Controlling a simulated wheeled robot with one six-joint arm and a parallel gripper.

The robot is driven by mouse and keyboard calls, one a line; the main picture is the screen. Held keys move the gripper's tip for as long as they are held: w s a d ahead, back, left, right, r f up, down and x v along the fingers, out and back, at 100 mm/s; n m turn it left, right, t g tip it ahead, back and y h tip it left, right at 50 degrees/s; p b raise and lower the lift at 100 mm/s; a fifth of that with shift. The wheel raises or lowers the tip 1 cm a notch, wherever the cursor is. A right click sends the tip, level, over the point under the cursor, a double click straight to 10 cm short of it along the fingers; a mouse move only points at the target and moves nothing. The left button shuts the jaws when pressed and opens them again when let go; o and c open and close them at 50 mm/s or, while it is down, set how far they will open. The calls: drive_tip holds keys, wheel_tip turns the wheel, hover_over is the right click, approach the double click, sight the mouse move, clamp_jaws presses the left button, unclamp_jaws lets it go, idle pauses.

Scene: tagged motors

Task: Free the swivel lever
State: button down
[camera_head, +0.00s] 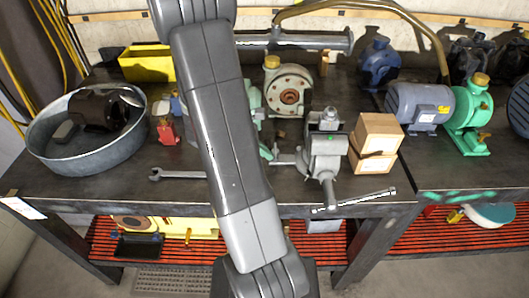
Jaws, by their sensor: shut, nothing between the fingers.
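A grey bench vise (325,150) stands near the front edge of the workbench, right of my arm. Its long bar handle (354,200) juts out past the front edge, slanting up to the right. A short grey lever-like part (284,160) sticks out low on the vise's left side; I cannot tell for certain whether it is the swivel lever. A green part lies close to its left end, partly behind my arm. Two stacked cardboard boxes (376,143) stand close against the vise's right side. My gripper is not in view; only my arm links cross the picture.
A wrench (180,174) lies left of my arm. A round metal tub (88,128) holds a dark motor. A pump (288,88) stands behind the vise. A blue-grey motor (420,105) and green pump (468,115) stand right. The bench front right of the boxes is clear.

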drive_tip(key=shift+s+d+f+n+t+b, duration=0.1)
drive_tip(key=shift+s+d+n+t+b, duration=0.15)
drive_tip(key=shift+n+t+b, duration=0.45)
drive_tip(key=n+b, duration=0.1)
drive_tip(key=n+t+b, duration=0.1)
drive_tip(key=n+b, duration=0.1)
drive_tip(key=shift+s+d+f+y, duration=0.1)
drive_tip(key=shift+s+d+y, duration=0.25)
drive_tip(key=shift+y, duration=0.05)
drive_tip(key=n+t+b, duration=0.1)
drive_tip(key=d+n+t+y+b, duration=0.1)
drive_tip(key=n, duration=0.1)
drive_tip(key=n+t+y+b, duration=0.1)
drive_tip(key=n+b, duration=0.1)
drive_tip(key=shift+s+d, duration=0.25)
drive_tip(key=shift+d, duration=0.15)
drive_tip(key=shift+w+d+n+t+y+b, duration=0.1)
drive_tip(key=shift+d+n+t+y+b, duration=0.2)
drive_tip(key=shift+n, duration=0.35)
drive_tip(key=shift+d+n+t+y+b, duration=0.15)
drive_tip(key=shift+n+y+b, duration=0.1)
drive_tip(key=shift+n+y, duration=0.3)
drive_tip(key=shift+w+d+n+t+y+b, duration=0.1)
drive_tip(key=shift+d+n+t+y+b, duration=0.2)
drive_tip(key=shift+n, duration=0.4)
drive_tip(key=shift+w+d, duration=0.25)
drive_tip(key=shift+d, duration=0.3)
idle(0.8)
drive_tip(key=shift+r, duration=0.2)
